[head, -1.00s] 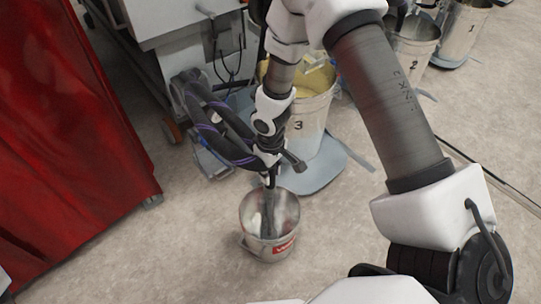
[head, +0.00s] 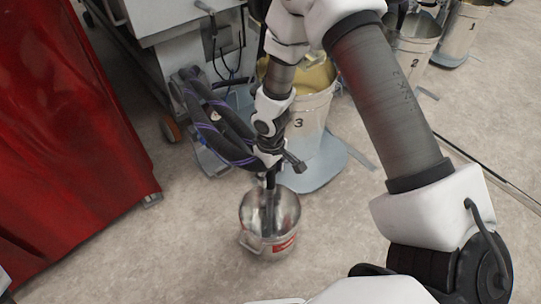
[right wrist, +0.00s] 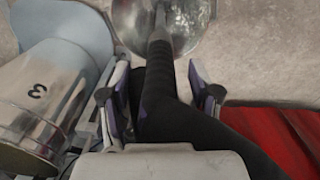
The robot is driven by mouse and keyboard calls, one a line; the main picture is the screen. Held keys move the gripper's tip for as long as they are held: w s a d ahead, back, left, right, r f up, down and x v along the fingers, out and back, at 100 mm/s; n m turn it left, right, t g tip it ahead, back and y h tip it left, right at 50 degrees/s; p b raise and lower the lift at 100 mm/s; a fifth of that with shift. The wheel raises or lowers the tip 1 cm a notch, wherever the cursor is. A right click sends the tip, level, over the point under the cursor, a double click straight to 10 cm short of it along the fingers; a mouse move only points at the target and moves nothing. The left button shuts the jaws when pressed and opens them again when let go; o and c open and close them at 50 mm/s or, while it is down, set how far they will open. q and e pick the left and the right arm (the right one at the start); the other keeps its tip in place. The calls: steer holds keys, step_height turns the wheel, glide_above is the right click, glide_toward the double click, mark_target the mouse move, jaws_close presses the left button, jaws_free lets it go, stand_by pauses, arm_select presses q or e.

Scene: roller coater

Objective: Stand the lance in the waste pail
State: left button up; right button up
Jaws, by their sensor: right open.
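The waste pail (head: 281,246), a small metal pail with a red label, stands upright on the floor in the head view. It also shows at the top of the right wrist view (right wrist: 196,12). The dark lance (head: 269,208) points down into the pail, its lower end inside; whether it touches the bottom is unclear. My right gripper (head: 270,169) is just above the pail, around the lance's upper part. In the right wrist view its fingers (right wrist: 160,95) are apart on either side of the lance (right wrist: 160,65), with gaps visible. My left gripper is out of view.
A black, purple-striped hose (head: 212,120) loops left of my right gripper. Bucket 3 (head: 309,118) stands on a blue-grey base (head: 325,170) behind the pail. Bucket 2 (head: 415,52) is farther right. A red curtain (head: 70,130) hangs at left. Floor right of the pail is clear.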

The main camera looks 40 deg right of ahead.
step_height(320, 180, up, 12)
steer(key=shift+f, duration=0.1)
stand_by(0.6)
